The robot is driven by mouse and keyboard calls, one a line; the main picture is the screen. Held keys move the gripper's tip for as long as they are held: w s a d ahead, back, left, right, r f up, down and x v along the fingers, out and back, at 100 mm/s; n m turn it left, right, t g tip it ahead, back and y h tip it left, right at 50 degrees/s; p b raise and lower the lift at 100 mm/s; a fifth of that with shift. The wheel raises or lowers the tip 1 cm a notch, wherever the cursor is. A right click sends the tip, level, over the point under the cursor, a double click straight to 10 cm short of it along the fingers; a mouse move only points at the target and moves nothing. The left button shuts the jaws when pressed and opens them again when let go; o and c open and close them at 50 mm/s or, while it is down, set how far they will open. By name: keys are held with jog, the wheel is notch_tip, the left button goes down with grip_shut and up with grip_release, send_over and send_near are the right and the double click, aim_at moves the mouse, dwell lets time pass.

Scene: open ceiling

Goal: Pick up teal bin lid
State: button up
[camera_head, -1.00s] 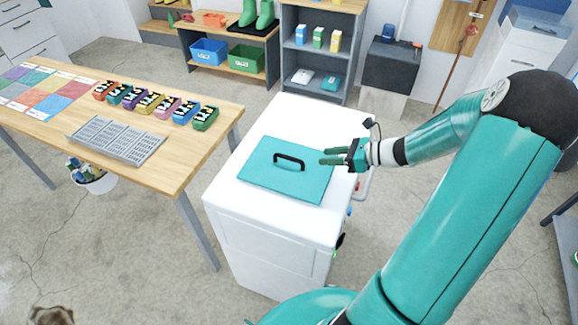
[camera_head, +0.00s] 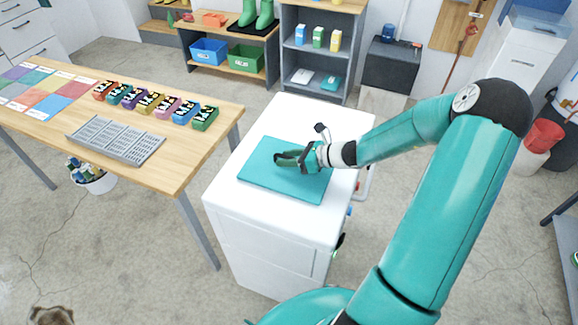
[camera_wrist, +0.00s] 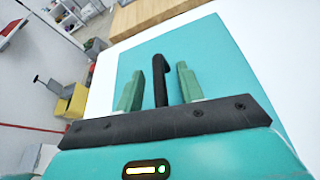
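The teal bin lid (camera_head: 272,181) lies flat on top of a white cabinet. It also fills the middle of the wrist view (camera_wrist: 215,70). Its black handle (camera_wrist: 160,80) stands up between the two green fingers of my gripper (camera_wrist: 158,85) in the wrist view. The fingers are apart, with a gap on each side of the handle. In the head view my gripper (camera_head: 284,160) is over the lid and largely covers the handle.
The white cabinet top (camera_head: 325,118) is bare around the lid. A wooden table (camera_head: 215,115) with a grey rack (camera_head: 116,140) and several coloured blocks stands to the left. Grey shelves (camera_head: 318,60) stand behind.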

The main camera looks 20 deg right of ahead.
grip_shut()
jog(key=shift+r, duration=0.15)
